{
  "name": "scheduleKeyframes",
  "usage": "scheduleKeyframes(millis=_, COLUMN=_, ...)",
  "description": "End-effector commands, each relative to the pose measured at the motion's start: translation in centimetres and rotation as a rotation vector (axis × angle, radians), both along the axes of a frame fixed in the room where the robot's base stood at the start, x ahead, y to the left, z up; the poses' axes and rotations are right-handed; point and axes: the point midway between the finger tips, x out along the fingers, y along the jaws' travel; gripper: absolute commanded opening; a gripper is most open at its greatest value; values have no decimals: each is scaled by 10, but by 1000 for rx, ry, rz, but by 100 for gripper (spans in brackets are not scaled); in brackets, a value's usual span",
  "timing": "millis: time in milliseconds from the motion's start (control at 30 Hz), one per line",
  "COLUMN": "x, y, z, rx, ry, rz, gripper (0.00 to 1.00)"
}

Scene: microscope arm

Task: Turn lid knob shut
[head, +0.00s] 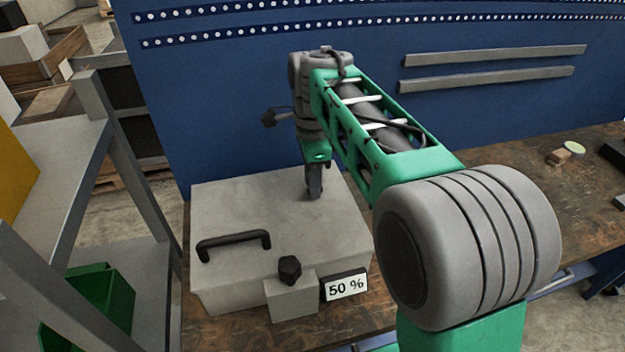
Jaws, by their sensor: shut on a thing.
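A grey box (235,210) with a flat lid stands on the wooden bench, with a black bar handle (233,244) at its front left. My gripper (314,193) points down at the rear right of the lid. It is shut on a small dark thing there, which seems to be the lid knob. The fingers hide most of it, so how far it is turned cannot be seen. A separate black faceted knob (290,269) sits on a small grey block at the box's front, apart from my gripper. Beside it a label (345,287) reads "50 %".
The wooden bench (500,215) is mostly clear to the right, with small items at its far right. A blue panel (240,100) with two grey rails stands behind. A grey shelf frame (130,170) with a green bin (120,305) stands at the left.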

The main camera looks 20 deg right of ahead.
Motion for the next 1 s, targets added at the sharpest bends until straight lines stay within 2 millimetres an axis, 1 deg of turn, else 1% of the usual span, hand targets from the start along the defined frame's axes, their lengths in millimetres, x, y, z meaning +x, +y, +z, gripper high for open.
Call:
scheduleKeyframes(millis=167, x=0, y=0, z=0, rx=0, ry=1, rz=32, gripper=0)
scheduleKeyframes(millis=367, x=-1, y=0, z=1, rx=0, ry=1, rz=130, gripper=0)
scheduleKeyframes(millis=567, x=-1, y=0, z=1, rx=0, ry=2, rz=290, gripper=0)
scheduleKeyframes(millis=1000, x=-3, y=-1, z=1, rx=0, ry=1, rz=707, gripper=0)
